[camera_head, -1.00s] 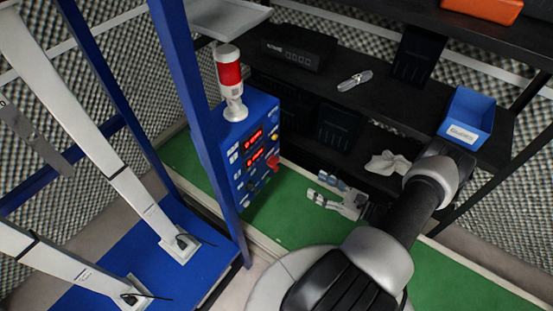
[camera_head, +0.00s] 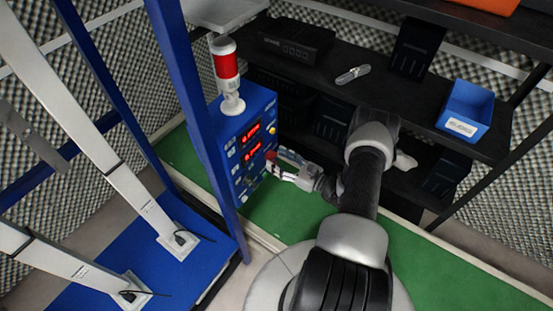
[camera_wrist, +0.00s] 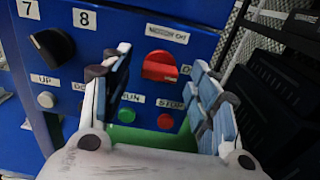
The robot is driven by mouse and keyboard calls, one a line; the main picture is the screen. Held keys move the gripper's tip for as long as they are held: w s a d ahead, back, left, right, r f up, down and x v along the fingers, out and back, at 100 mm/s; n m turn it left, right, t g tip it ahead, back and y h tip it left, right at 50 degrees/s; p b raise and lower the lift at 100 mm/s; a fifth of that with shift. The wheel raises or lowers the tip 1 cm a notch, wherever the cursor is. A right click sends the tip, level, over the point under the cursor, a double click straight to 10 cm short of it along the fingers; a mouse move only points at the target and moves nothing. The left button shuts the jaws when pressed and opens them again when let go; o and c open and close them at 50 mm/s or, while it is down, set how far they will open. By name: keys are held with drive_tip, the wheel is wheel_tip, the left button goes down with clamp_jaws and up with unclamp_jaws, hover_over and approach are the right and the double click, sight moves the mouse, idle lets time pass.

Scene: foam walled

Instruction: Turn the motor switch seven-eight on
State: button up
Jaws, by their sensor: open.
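The blue control box (camera_head: 241,140) stands beside the blue post, with red digital displays on its face. In the wrist view its panel (camera_wrist: 215,18) fills the upper part. A red rotary knob (camera_wrist: 160,68) there sits under a white label that seems to read "MOTOR ON"; its handle lies roughly level. Labels "7" and "8" (camera_wrist: 84,18) are above a black knob (camera_wrist: 52,46) to the left. My gripper (camera_head: 273,164) is open at the panel's face in the head view. In the wrist view its fingertips (camera_wrist: 160,58) flank the red knob; contact cannot be told.
Below the red knob are a green button (camera_wrist: 127,115) and a red button (camera_wrist: 165,121). A red and white signal lamp (camera_head: 226,75) stands on the box. Black shelves with a blue bin (camera_head: 466,110) are behind and right. The green surface (camera_head: 290,215) is clear.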

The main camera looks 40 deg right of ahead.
drive_tip(key=shift+w+a, duration=0.2)
drive_tip(key=shift+w, duration=0.5)
drive_tip(key=shift+c, duration=0.4)
drive_tip(key=c, duration=1)
drive_tip(key=shift+s+a+f+n+b, duration=0.1)
drive_tip(key=shift+n+b, duration=1.8)
drive_tip(key=shift+n, duration=2.6)
drive_tip(key=shift+a+f+n+b, duration=0.1)
drive_tip(key=shift+n+b, duration=1.8)
drive_tip(key=shift+n, duration=2.6)
